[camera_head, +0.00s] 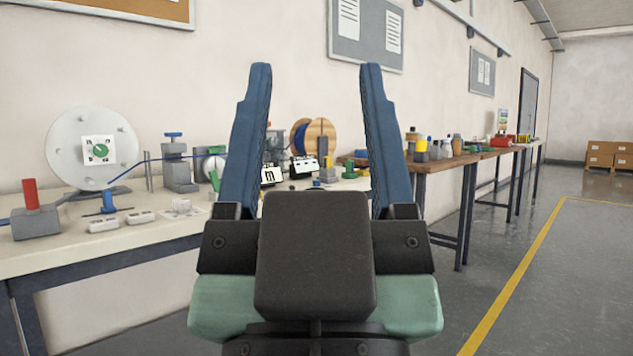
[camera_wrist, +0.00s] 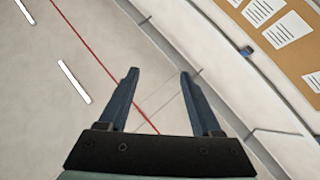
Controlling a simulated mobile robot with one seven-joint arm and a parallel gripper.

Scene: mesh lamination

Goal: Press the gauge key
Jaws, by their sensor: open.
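My gripper (camera_head: 315,68) is raised in front of the head camera, its two blue fingers pointing up, spread apart with nothing between them. The open fingers also show in the wrist view (camera_wrist: 159,74), against pale surfaces away from the bench. On the bench behind them stand two small dark devices with white faces, one at the left finger (camera_head: 271,176) and one between the fingers (camera_head: 303,167). Either may be the gauge; they are too small to make out a key. My left finger hides part of the bench there.
The white bench (camera_head: 60,255) at left carries a large pale disc (camera_head: 62,150), a red-topped grey block (camera_head: 36,222), a grey post device (camera_head: 178,165) and wooden spools (camera_head: 320,135). A wooden table (camera_head: 440,163) with bottles stands farther right. The floor at right (camera_head: 570,270) is clear.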

